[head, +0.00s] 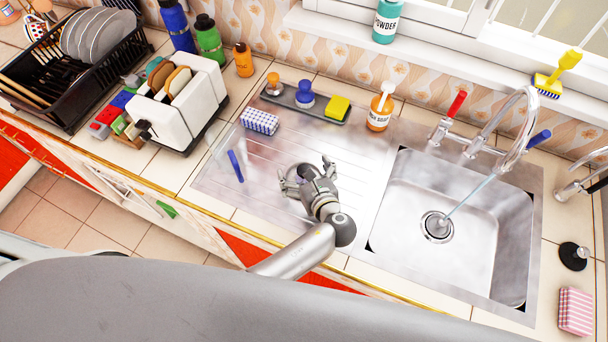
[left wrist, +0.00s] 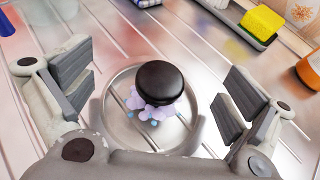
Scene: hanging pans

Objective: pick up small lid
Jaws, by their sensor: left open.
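The small lid shows in the left wrist view as a round clear disc with a metal rim and a round black knob (left wrist: 158,83). It lies on the ribbed steel drainboard (head: 215,180). A pale purple and blue patterned patch shows under the knob. My left gripper (head: 305,171) is open above the lid. In the left wrist view its fingers stand apart on either side of the knob, not touching it. In the head view my gripper hides most of the lid. My right gripper is not in view.
The sink basin (head: 471,200) is right of the gripper, with water running from the tap (head: 520,125). A tray with a yellow sponge (head: 337,107) is behind. A blue-checked sponge (head: 260,122) and a blue stick (head: 235,165) lie left. A white toaster (head: 170,120) stands further left.

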